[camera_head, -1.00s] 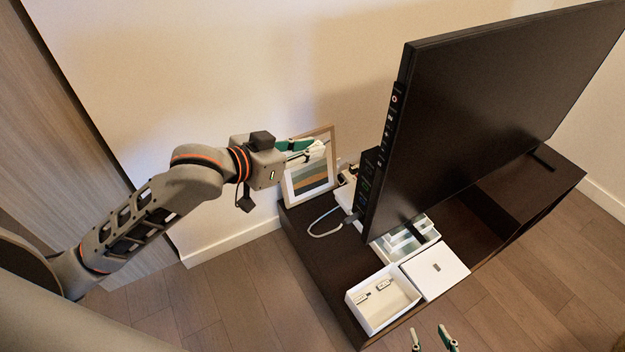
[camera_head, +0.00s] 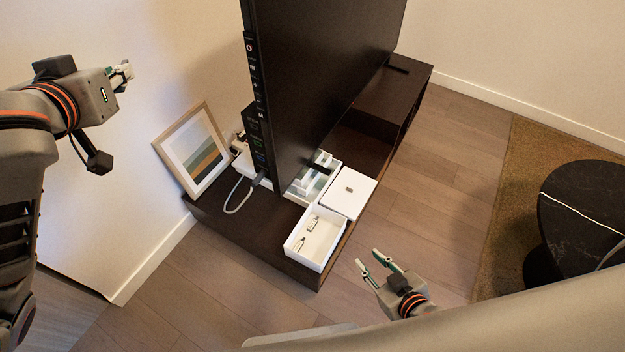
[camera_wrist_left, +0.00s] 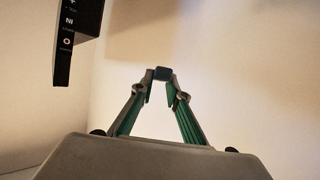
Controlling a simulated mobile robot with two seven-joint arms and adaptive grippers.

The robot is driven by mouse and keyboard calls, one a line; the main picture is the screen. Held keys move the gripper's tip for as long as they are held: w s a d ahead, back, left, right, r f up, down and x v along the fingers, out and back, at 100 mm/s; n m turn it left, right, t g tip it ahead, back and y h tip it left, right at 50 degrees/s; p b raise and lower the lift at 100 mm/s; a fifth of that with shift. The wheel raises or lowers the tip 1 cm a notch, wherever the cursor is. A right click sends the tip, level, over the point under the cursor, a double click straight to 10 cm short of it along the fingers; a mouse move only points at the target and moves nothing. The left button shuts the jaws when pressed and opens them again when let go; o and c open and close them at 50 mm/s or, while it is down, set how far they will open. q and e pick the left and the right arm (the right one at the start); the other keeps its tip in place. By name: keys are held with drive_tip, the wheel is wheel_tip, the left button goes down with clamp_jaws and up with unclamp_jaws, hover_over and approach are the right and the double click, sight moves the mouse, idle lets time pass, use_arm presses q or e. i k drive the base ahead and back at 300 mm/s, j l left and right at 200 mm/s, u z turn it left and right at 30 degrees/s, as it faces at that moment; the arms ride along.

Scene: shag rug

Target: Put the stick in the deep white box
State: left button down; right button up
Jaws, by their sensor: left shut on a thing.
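My left gripper (camera_head: 125,72) is raised in front of the wall at the upper left, well away from the cabinet. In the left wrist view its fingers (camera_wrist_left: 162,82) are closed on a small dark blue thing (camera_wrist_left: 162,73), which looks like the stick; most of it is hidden. An open white box (camera_head: 328,262) stands at the cabinet's near end with two small stick-like items lying inside. My right gripper (camera_head: 377,259) is open and empty, low at the near right of this box.
A white closed box or lid (camera_head: 350,190) lies beside the open box. A white compartment tray (camera_head: 300,190) sits under the large black television (camera_head: 310,70). A picture frame (camera_head: 195,150) leans at the cabinet's left end. A round black table (camera_head: 590,205) is at right.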

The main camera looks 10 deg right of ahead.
sight(330, 243)
drive_tip(key=z, duration=1.2)
drive_tip(key=k+j+z, duration=0.1)
drive_tip(key=j+z, duration=0.25)
drive_tip(key=k+j+z, duration=0.1)
drive_tip(key=z, duration=0.2)
drive_tip(key=k+j, duration=0.6)
drive_tip(key=j, duration=0.1)
